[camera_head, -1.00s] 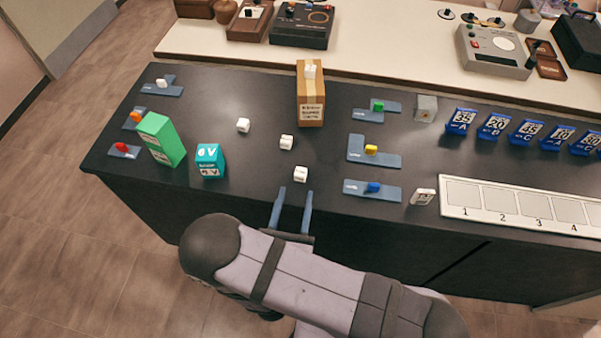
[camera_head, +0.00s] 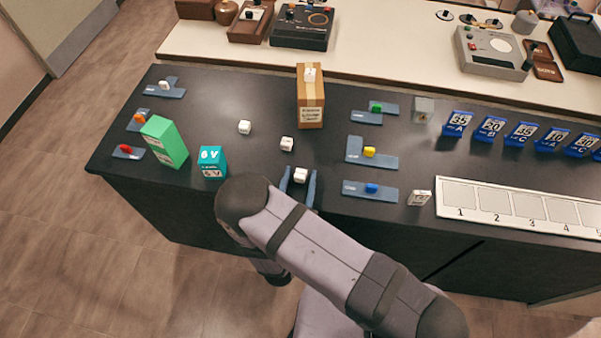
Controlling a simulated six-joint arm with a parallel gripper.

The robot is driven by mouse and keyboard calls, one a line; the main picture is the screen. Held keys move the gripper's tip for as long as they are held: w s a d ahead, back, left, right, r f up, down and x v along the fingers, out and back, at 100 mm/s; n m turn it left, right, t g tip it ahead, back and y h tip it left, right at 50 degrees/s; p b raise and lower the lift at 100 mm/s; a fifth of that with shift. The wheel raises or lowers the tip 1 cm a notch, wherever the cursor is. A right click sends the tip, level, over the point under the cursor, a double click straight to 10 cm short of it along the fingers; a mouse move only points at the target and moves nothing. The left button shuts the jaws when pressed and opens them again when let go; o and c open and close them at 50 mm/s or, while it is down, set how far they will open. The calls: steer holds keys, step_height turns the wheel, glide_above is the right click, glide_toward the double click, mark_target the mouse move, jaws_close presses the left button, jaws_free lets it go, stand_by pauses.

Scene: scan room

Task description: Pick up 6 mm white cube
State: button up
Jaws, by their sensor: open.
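Several small white cubes are on the black table; their markings are too small to read, so I cannot tell which one is 6 mm. The nearest white cube (camera_head: 300,175) sits between the fingers of my gripper (camera_head: 299,178). The gripper is open, with one finger to each side of that cube, and a gap shows. A second white cube (camera_head: 287,144) is just behind it. A third white cube (camera_head: 245,127) is farther back and left. Another white cube (camera_head: 310,75) rests on top of the brown box. My arm hides the table edge below the gripper.
The brown box (camera_head: 311,105) stands behind the cubes. A teal 6 V block (camera_head: 212,162) and a green block (camera_head: 165,142) stand left. Blue-grey plates with coloured pieces, such as the blue piece (camera_head: 372,188), lie right. A white numbered tray (camera_head: 480,196) is farther right.

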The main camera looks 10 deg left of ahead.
steer(key=c, duration=1.2)
steer(key=shift+o, duration=0.2)
steer(key=shift+r, duration=0.15)
step_height(320, 180, up, 10)
steer(key=b, duration=0.1)
